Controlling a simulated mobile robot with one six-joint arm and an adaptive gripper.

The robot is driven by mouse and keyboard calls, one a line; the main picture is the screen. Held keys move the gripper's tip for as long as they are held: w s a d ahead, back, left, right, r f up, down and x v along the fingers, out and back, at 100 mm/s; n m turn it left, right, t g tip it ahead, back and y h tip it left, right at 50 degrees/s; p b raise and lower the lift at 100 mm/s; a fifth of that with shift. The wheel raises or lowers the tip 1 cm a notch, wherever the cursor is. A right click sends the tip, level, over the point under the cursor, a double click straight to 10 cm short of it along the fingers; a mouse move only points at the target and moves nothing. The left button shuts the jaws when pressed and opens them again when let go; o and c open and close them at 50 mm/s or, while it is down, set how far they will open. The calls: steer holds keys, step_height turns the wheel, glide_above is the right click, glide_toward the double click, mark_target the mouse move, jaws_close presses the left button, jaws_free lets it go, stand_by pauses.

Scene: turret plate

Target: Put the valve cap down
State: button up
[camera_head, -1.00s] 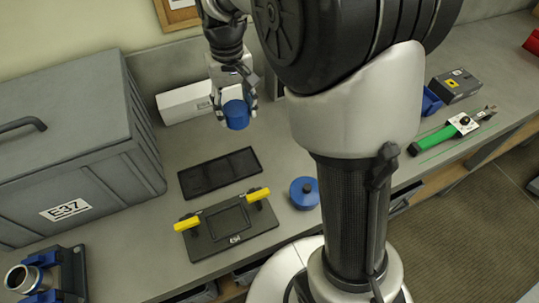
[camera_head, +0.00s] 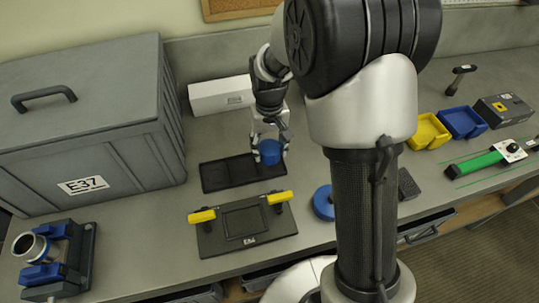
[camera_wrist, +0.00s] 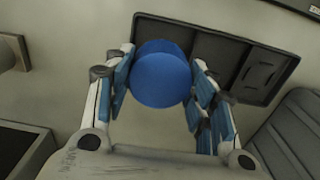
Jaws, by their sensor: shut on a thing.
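The valve cap (camera_head: 269,152) is a plain blue cylinder held in my gripper (camera_head: 270,146). My gripper is shut on it, with a finger on each side, as the wrist view of the cap (camera_wrist: 161,78) also shows. The cap is over the right end of a shallow black tray (camera_head: 222,176), which shows behind it in the wrist view (camera_wrist: 218,48). I cannot tell whether the cap touches the tray.
A black plate with yellow handles (camera_head: 246,248) lies in front of the tray. A second blue round piece (camera_head: 323,203) lies to its right, partly behind my arm. A large grey case (camera_head: 90,130) stands left, and a white box (camera_head: 220,97) behind.

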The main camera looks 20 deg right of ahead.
steer(key=shift+f+b, duration=0.35)
steer(key=shift+f, duration=1.3)
steer(key=shift+f, duration=0.25)
steer(key=o, duration=1)
steer(key=shift+r, duration=0.1)
step_height(320, 180, up, 12)
steer(key=p, duration=0.3)
steer(key=shift+r, duration=0.2)
step_height(320, 180, up, 6)
steer(key=t, duration=0.1)
glide_above(269, 155)
steer(key=s, duration=0.1)
steer(key=s+r+t, duration=0.1)
steer(key=s+r, duration=0.1)
steer(key=s, duration=0.4)
steer(key=s+r+t, duration=0.1)
steer(key=s, duration=0.6)
steer(key=s+d+r+t, duration=0.1)
steer(key=s+r, duration=0.1)
steer(key=s, duration=0.5)
steer(key=shift+s+r+t, duration=0.25)
steer(key=shift+r+t, duration=0.05)
steer(key=shift+r, duration=0.05)
